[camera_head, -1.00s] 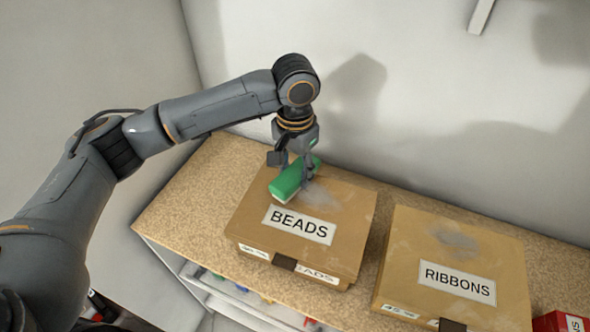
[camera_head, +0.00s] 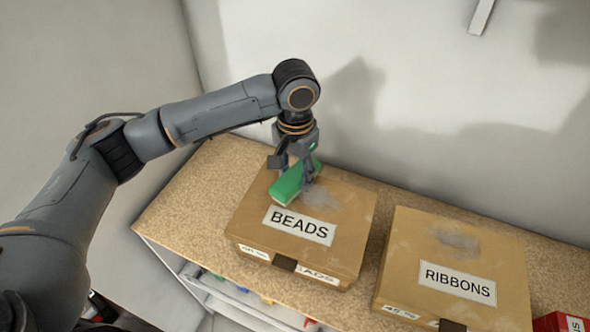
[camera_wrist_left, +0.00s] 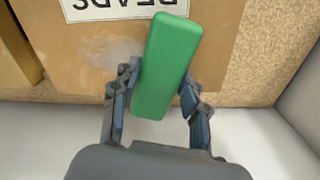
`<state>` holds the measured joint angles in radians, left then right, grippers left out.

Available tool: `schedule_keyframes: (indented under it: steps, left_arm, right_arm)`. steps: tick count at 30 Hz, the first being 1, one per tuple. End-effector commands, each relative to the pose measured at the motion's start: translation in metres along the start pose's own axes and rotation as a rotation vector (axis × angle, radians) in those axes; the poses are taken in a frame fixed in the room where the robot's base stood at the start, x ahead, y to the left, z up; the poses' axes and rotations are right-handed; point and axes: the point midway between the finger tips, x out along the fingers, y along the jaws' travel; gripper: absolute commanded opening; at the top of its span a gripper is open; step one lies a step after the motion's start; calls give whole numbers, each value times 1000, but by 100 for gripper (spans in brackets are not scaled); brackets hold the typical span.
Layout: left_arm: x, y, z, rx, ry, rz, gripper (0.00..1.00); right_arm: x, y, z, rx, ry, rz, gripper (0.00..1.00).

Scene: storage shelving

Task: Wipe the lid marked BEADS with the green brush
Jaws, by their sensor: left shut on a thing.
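My left gripper (camera_head: 295,172) is shut on the green brush (camera_head: 290,187), over the back left part of the lid marked BEADS (camera_head: 350,205). In the left wrist view the brush (camera_wrist_left: 165,65) lies between the two fingers (camera_wrist_left: 157,92), its long side pointing toward the label. The brush looks to be on or just above the lid; contact is hidden beneath it. A grey dusty smudge (camera_head: 320,198) shows on the lid just right of the brush. The label (camera_head: 299,226) is uncovered. My right gripper is not in view.
A box marked RIBBONS (camera_head: 404,245), also with a grey smudge (camera_head: 455,238), stands to the right. A red box (camera_head: 556,324) is at the lower right edge. The wall (camera_head: 420,100) rises close behind the boxes. Bare speckled shelf top (camera_head: 185,205) lies to the left.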

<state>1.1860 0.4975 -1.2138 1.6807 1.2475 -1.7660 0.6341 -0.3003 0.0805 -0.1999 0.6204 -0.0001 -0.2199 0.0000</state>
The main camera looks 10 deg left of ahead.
Motion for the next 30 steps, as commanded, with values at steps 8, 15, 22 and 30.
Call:
schedule_keyframes:
  steps: [8,15,22,30]
  left_arm:
    - [6,0,0,0,1,0,19]
    - [10,0,0,0,1,0,19]
    - [9,5,-2,2,0,1,19]
    - [7,28,-9,2,0,1,19]
  right_arm:
    - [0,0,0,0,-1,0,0]
    - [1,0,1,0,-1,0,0]
    - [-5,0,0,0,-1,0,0]
    - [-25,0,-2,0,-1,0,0]
